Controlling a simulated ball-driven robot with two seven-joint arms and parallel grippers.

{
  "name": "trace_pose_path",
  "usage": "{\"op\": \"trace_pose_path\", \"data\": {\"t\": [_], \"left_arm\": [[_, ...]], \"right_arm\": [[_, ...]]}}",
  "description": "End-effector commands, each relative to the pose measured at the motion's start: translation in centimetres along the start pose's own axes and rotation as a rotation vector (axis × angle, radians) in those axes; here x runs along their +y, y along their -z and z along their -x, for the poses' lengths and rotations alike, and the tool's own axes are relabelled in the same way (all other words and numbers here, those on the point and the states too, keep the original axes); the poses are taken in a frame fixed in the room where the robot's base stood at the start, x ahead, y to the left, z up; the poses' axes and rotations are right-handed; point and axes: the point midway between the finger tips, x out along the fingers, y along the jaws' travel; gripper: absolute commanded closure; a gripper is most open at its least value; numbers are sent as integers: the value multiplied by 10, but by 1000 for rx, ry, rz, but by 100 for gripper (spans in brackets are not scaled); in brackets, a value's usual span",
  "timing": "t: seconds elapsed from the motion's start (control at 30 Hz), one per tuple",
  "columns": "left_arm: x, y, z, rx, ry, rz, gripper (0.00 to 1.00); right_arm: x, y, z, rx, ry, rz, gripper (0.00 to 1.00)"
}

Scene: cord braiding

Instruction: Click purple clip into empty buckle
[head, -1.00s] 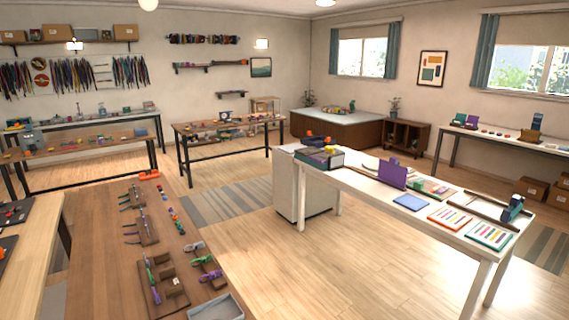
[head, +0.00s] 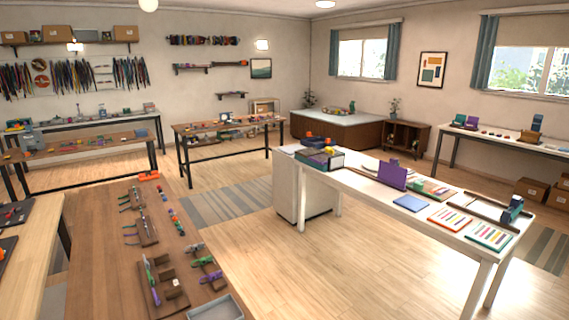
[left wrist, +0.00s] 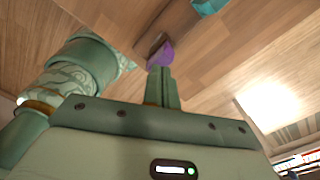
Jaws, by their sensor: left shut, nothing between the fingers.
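My left gripper (left wrist: 160,88) shows in the left wrist view as pale green fingers, shut and empty. A purple piece (left wrist: 162,54) is just beyond the fingertips, beside a brown wooden block (left wrist: 150,47); I cannot tell whether the fingers touch it. In the head view neither gripper shows. The wooden table (head: 105,265) at the lower left holds small brown boards with cords and clips. A purple clip (head: 212,277) lies near the front board (head: 160,285). The pieces are too small to tell which buckle is empty.
A teal piece (left wrist: 208,5) is at the top of the left wrist view. A grey tray (head: 216,308) stands at the wooden table's front edge. A white table (head: 340,178) with cards and stands is to the right, with open floor between.

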Motion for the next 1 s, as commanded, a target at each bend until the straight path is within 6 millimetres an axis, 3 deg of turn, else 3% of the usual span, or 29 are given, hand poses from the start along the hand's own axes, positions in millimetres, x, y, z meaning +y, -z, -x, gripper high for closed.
{"op": "trace_pose_path", "data": {"t": [1.0], "left_arm": [[0,0,-16,0,-1,0,100]], "right_arm": [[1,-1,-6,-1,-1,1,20]]}}
